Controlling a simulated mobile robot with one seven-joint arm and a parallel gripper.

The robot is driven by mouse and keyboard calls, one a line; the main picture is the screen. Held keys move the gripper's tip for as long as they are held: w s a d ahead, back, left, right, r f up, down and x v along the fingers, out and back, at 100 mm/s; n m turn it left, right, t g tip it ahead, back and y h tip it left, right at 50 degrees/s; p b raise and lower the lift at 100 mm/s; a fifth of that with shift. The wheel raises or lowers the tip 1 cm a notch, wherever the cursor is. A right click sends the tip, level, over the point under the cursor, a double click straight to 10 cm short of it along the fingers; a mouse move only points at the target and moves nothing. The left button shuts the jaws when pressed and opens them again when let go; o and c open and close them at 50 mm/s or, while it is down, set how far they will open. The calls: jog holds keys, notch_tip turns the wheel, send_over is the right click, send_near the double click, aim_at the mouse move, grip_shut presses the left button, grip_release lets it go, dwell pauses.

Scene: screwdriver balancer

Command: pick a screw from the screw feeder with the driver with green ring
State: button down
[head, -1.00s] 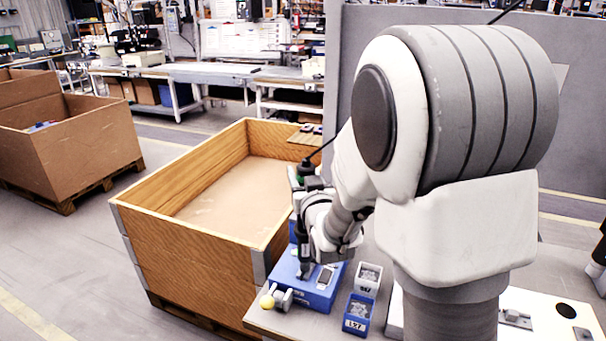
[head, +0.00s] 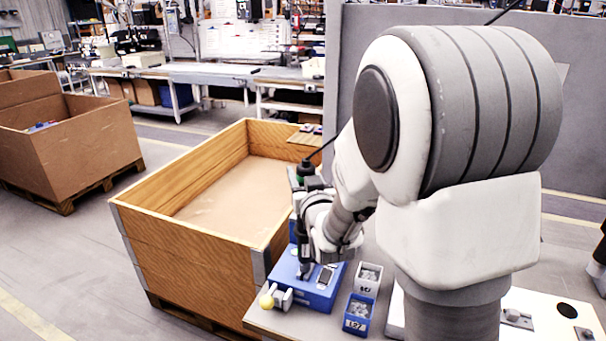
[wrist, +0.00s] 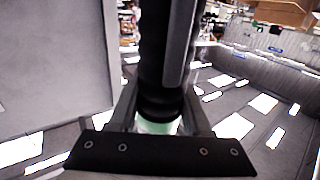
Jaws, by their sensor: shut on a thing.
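The blue screw feeder (head: 318,293) sits on the table in the head view, with a yellow knob at its front left. My gripper (head: 303,215) is shut on the upright driver (head: 305,168), whose black body rises above it with a cable at the top. The driver's lower end is over the rear left part of the feeder; I cannot tell whether the tip touches or bears a screw. In the wrist view the black driver (wrist: 160,65) stands between my gripper's fingers (wrist: 160,110), with a pale green ring (wrist: 158,127) low on it.
Two small bins, one grey (head: 368,279) and one blue (head: 358,313), stand right of the feeder. A large wooden crate (head: 190,251) is close on the left. A grey partition (head: 560,130) stands behind my arm. A white panel (head: 548,323) lies at the right.

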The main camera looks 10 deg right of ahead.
jog(key=shift+a, duration=0.15)
notch_tip(320, 180, up, 7)
jog(key=p, duration=0.2)
jog(key=shift+p, duration=0.4)
dwell(0.4)
dwell(0.4)
